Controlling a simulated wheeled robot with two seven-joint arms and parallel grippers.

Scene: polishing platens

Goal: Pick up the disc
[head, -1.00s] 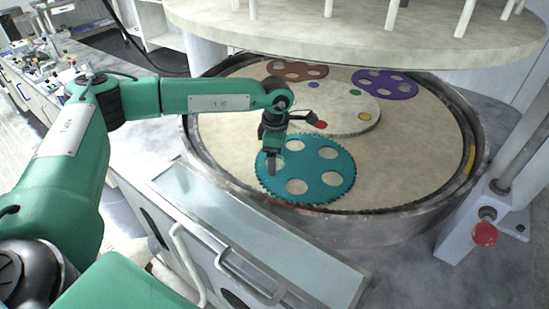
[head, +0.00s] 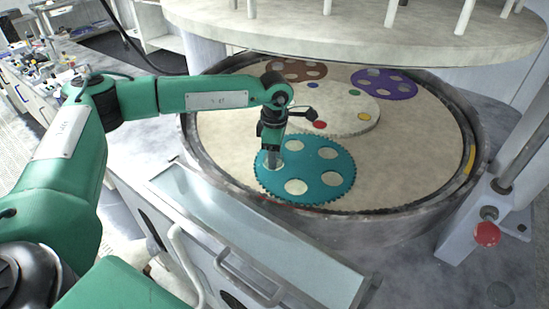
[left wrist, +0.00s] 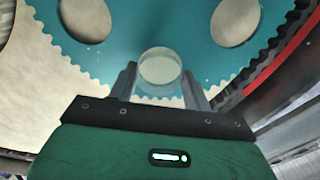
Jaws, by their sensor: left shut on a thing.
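A pale, glassy round disc (left wrist: 160,68) sits between the two fingers of my left gripper (left wrist: 158,82) in the left wrist view, and the gripper is shut on it. In the head view my left gripper (head: 272,162) points down at the left part of the teal toothed carrier (head: 312,168). The gripper and its fingers mostly cover the disc there. The teal carrier also shows behind the disc in the left wrist view (left wrist: 163,25). I cannot tell whether the disc is clear of the carrier. My right gripper is not in view.
The carrier lies on a round beige platen (head: 420,165) inside a metal rim (head: 390,222). Brown (head: 292,69) and purple (head: 385,82) carriers lie farther back. A large upper plate (head: 350,38) hangs above. A red knob (head: 486,233) stands at right.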

